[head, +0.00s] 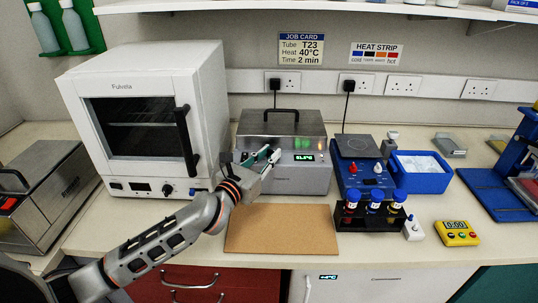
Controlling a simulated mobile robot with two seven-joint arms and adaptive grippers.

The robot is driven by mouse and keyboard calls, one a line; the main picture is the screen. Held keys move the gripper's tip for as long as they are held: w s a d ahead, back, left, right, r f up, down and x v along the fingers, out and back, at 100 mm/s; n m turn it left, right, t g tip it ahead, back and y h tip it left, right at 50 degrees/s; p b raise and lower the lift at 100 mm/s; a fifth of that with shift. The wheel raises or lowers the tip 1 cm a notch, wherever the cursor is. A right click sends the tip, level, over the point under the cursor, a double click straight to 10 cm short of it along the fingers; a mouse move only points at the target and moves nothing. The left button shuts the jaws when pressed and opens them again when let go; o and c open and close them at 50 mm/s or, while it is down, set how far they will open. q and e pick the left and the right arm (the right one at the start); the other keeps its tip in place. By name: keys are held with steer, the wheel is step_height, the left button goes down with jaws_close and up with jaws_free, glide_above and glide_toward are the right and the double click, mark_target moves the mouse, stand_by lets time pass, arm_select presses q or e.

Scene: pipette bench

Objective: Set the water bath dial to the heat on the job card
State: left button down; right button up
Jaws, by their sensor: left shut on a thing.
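The water bath (315,178) is a silver box with a lid and black handle, standing behind the cork mat. Its green display (304,157) is lit, but its digits are too small to read surely. My left gripper (273,154) is at the bath's front face, left of the display, shut on what seems to be the dial. The fingers hide the dial, so its setting cannot be seen. The job card (301,49) on the wall reads Tube T23, Heat 40°C, Time 2 min. My right gripper is not in view.
A white oven (211,105) stands close on the left. A blue hotplate (351,176), a rack of blue-capped tubes (372,222), a blue ice tray (420,183) and a yellow timer (456,233) are on the right. The cork mat (280,230) is bare.

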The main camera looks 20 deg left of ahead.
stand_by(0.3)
arm_select(q)
steer(key=c, duration=1.9)
jaws_free()
steer(key=v, duration=1.2)
